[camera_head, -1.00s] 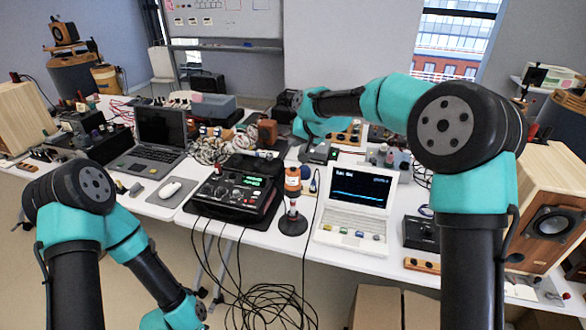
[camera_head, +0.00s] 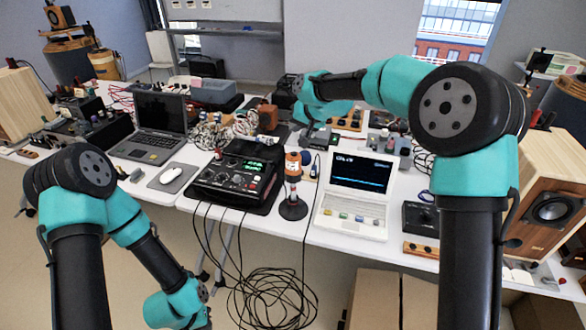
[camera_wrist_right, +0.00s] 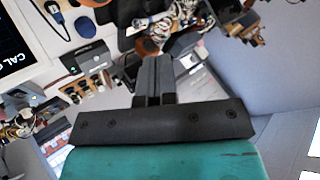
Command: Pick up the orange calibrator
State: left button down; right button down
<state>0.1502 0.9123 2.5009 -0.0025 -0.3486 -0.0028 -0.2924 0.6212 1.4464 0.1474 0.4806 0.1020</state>
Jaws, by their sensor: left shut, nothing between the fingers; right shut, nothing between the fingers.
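The calibrator cannot be made out in that view. My left arm hangs low at the bottom left; its gripper is out of the frame.
The black device (camera_head: 236,180) is close left of the calibrator, and the white laptop (camera_head: 352,212) is close right. A grey laptop (camera_head: 150,143), mouse (camera_head: 170,173) and wooden speaker (camera_head: 548,205) also stand on the tables. Loose black cables (camera_head: 270,295) hang and coil below the front edge.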

dwell(0.4)
jog(key=shift+c, duration=1.6)
grip_release()
